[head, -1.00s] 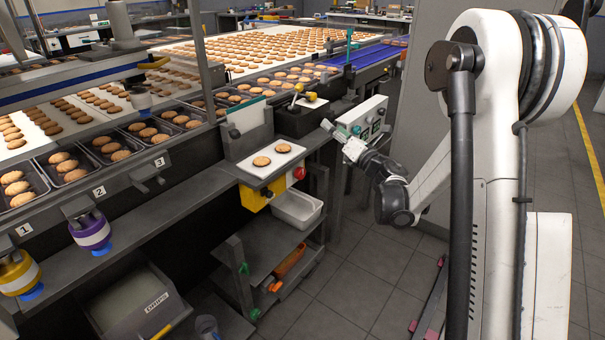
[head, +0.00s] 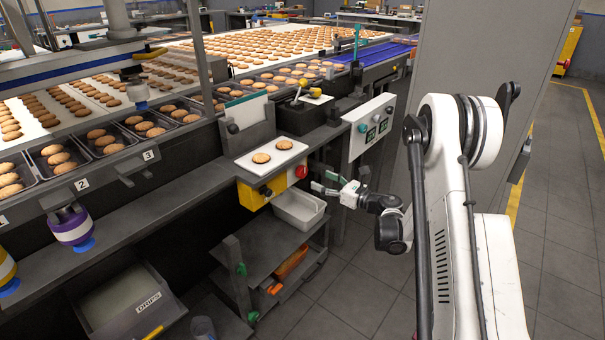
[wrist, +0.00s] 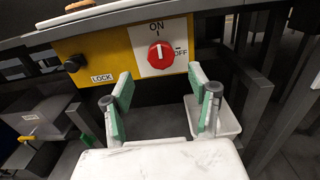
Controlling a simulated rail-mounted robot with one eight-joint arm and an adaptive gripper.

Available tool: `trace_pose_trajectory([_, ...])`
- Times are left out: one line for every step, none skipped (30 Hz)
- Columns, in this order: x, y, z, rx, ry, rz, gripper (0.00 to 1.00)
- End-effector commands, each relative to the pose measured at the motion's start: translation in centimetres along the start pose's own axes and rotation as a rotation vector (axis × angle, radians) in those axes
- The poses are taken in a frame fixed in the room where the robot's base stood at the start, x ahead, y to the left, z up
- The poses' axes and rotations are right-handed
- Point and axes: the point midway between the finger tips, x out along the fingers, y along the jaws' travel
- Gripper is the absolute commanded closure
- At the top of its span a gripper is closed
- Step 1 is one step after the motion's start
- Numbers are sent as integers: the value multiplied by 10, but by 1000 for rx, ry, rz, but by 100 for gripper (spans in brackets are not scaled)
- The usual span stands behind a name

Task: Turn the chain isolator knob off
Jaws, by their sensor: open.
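The chain isolator knob (wrist: 161,54) is a round red knob on a white plate (wrist: 180,40) at the right end of a yellow panel (wrist: 100,50). Its white mark stands upright, toward ON; OFF is printed to the right. In the head view the red knob (head: 300,171) shows below the bench edge. My gripper (head: 322,182) is just right of the knob in that view, apart from it. In the wrist view my gripper (wrist: 161,85) is open and empty, its green-padded fingers below and either side of the knob.
A dark knob (wrist: 73,63) sits by the LOCK label on the panel's left. A white bin (head: 299,208) stands below the panel. A grey post (wrist: 248,80) is to the right. A board (head: 272,153) with two biscuits lies above the panel.

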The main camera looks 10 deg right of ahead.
Motion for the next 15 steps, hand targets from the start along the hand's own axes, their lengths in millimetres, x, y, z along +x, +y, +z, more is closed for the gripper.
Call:
trace_pose_trajectory([11, 0, -2, 0, 0, 1, 44])
trace_pose_trajectory([17, 1, -2, 0, 0, 2, 44])
trace_pose_trajectory([24, 1, -2, 1, 0, 2, 44])
trace_pose_trajectory([30, 1, -2, 1, 0, 2, 44])
trace_pose_trajectory([35, 0, -1, 1, 0, 1, 44])
trace_pose_trajectory([43, 1, -1, 1, -1, 1, 44])
trace_pose_trajectory([48, 1, -1, 1, -1, 2, 44])
trace_pose_trajectory([54, 0, -1, 1, -1, 1, 44])
trace_pose_trajectory([60, 0, -1, 1, -1, 0, 44])
trace_pose_trajectory([65, 0, -1, 1, -1, 0, 44])
trace_pose_trajectory([69, 1, -1, 1, -1, 1, 44])
trace_pose_trajectory([75, 0, -1, 1, -1, 1, 44])
trace_pose_trajectory([78, 0, -1, 1, -1, 0, 44])
trace_pose_trajectory([81, 0, -1, 1, -1, -1, 44])
trace_pose_trajectory([85, 0, -1, 1, -1, -1, 44])
